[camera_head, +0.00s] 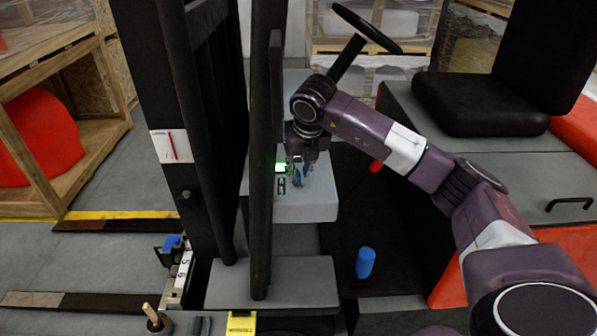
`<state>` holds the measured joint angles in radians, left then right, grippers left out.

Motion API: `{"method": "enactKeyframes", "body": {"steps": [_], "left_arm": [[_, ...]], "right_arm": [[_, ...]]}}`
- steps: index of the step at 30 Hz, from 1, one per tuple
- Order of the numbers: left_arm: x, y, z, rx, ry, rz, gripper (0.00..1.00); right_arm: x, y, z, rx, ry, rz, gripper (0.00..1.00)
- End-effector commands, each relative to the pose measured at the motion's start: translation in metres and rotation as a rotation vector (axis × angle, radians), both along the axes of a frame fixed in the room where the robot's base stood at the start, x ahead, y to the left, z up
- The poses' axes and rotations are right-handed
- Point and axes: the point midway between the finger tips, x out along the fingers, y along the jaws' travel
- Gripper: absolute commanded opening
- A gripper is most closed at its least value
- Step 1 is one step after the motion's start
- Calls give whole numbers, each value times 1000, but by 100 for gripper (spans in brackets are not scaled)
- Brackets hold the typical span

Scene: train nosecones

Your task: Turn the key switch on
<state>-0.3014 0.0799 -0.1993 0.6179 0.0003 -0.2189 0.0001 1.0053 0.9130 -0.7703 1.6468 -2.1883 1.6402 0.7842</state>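A grey box-like console (305,208) stands beside the dark mast bars near the middle of the head view. It carries a bright green light (281,168) with a small dark marked panel (281,185) below it. My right arm comes in from the right, and my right gripper (297,176) points down at the top of the console, just right of the green light. A small blue part shows at its fingertips; I cannot tell whether it is the key or part of the gripper. The key switch is not clearly seen. My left gripper is not in view.
Dark upright mast bars (262,235) stand close left of the console. A steering wheel (366,28) is behind it, and a black seat (480,103) is at right. A blue cylinder (365,262) stands below right. Wooden crates (75,62) with red contents are at left.

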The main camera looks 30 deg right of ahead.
Motion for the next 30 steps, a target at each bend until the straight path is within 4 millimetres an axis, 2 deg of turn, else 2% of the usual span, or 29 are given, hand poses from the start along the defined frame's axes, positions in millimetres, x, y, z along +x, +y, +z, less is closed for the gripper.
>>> {"method": "enactKeyframes", "body": {"steps": [9, 15, 21, 30], "left_arm": [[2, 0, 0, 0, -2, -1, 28], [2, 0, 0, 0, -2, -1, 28], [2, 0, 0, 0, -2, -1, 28], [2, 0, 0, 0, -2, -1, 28]], "right_arm": [[-23, 7, 63, -2, -6, 0, 22], [-35, 11, 91, -1, -5, 0, 22], [-40, 12, 101, -1, -2, 0, 22], [-40, 12, 101, -1, -1, 0, 22]]}}
